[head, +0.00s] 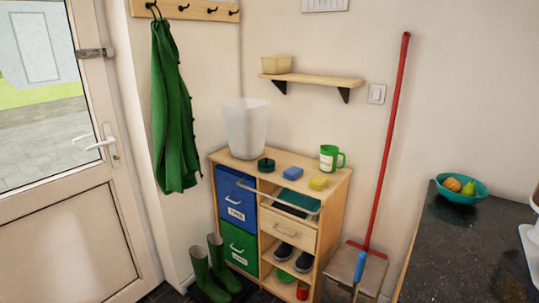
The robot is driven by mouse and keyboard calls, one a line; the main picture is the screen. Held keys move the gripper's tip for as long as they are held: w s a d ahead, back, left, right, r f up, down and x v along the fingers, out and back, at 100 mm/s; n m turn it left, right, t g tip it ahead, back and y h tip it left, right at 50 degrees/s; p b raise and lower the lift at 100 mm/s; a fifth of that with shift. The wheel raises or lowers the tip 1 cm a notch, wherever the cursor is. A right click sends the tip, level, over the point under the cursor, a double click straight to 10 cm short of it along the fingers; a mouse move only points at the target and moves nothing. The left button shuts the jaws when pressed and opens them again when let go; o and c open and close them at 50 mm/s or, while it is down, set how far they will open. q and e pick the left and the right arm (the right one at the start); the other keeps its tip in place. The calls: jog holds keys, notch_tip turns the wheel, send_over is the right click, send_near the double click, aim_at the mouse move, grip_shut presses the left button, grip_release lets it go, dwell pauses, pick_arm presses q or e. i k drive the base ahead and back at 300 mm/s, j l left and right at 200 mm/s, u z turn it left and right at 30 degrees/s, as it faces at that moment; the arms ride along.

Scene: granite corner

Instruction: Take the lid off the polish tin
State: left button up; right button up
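A small, dark green round tin (266,165) sits on the wooden cabinet top (328,178), between a pale bin and a blue sponge. It looks like the polish tin, but it is too small to tell where its lid ends. A small red container (303,290) stands on the cabinet's bottom shelf; I cannot tell if it is a tin. Neither of my grippers is in view.
The cabinet top also holds the pale bin (246,128), blue sponge (293,173), yellow sponge (318,182) and green mug (329,157). A rail (290,201) runs along its front.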

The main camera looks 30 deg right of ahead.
aim_at(265, 163)
jog(key=i+z, duration=0.15)
jog(key=i, duration=0.6)
jog(key=i+z, duration=0.15)
jog(key=i, duration=0.65)
jog(key=i+j+z, duration=0.15)
jog(key=i, duration=0.6)
